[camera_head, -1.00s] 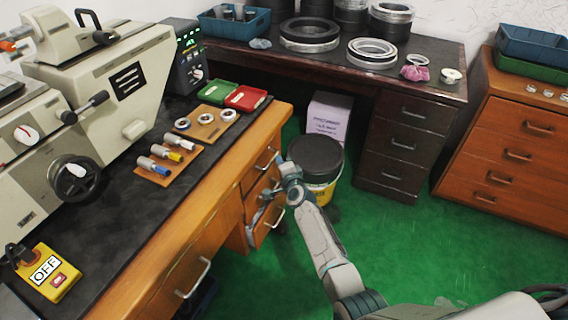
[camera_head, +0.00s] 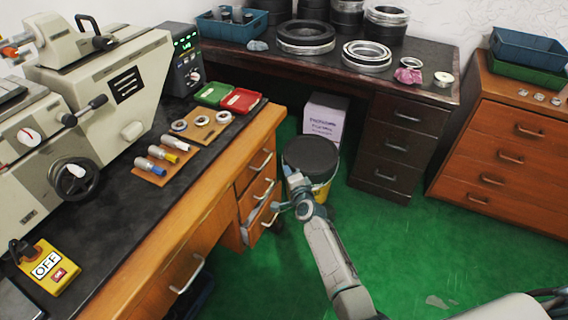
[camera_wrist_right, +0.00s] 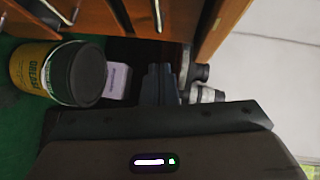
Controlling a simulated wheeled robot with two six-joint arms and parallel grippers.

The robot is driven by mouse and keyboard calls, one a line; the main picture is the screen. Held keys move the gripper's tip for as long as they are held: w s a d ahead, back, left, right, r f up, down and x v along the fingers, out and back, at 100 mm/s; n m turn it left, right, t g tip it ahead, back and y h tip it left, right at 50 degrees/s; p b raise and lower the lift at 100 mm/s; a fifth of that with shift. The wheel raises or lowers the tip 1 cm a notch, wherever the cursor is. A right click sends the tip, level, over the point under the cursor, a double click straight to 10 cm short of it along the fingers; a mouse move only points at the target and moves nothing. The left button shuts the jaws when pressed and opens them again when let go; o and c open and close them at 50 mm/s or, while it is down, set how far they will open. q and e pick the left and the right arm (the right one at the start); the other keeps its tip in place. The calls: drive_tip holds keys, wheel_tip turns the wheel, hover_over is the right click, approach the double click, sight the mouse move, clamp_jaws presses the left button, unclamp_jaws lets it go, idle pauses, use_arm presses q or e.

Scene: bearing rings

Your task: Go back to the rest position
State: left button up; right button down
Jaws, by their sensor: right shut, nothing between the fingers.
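My right gripper (camera_head: 290,172) shows in the head view at the end of my right arm, which comes up from the bottom right. It hangs over the green floor, in front of the bucket in the picture, and holds nothing. In the right wrist view its dark fingers (camera_wrist_right: 160,84) are together with nothing between them. My left gripper is not in view.
A yellow bucket with a black lid (camera_head: 311,154) stands behind my gripper; the wrist view shows it too (camera_wrist_right: 58,74). A wooden workbench (camera_head: 215,205) is on the left, a dark desk (camera_head: 400,145) behind, a drawer cabinet (camera_head: 505,150) right.

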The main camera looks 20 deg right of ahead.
drive_tip(key=s, duration=0.5)
drive_tip(key=s+d+f+n+g, duration=0.2)
drive_tip(key=s+f+n+g, duration=0.2)
drive_tip(key=s+f, duration=0.95)
drive_tip(key=s+d+f+n+g, duration=0.35)
drive_tip(key=s+f, duration=0.65)
drive_tip(key=f, duration=0.6)
drive_tip(key=s+d+f+n+g, duration=0.2)
drive_tip(key=s+f, duration=0.2)
drive_tip(key=s, duration=0.7)
drive_tip(key=s+d+f+n+g+h, duration=0.1)
drive_tip(key=s+f, duration=0.4)
drive_tip(key=s, duration=0.7)
drive_tip(key=s+d+f+n+g+h, duration=0.1)
drive_tip(key=s+d+f+n+g, duration=0.3)
drive_tip(key=s, duration=0.8)
drive_tip(key=shift+f+n+p, duration=0.45)
drive_tip(key=shift+f+n, duration=0.2)
drive_tip(key=shift+w+a+g, duration=0.15)
drive_tip(key=shift+g, duration=0.1)
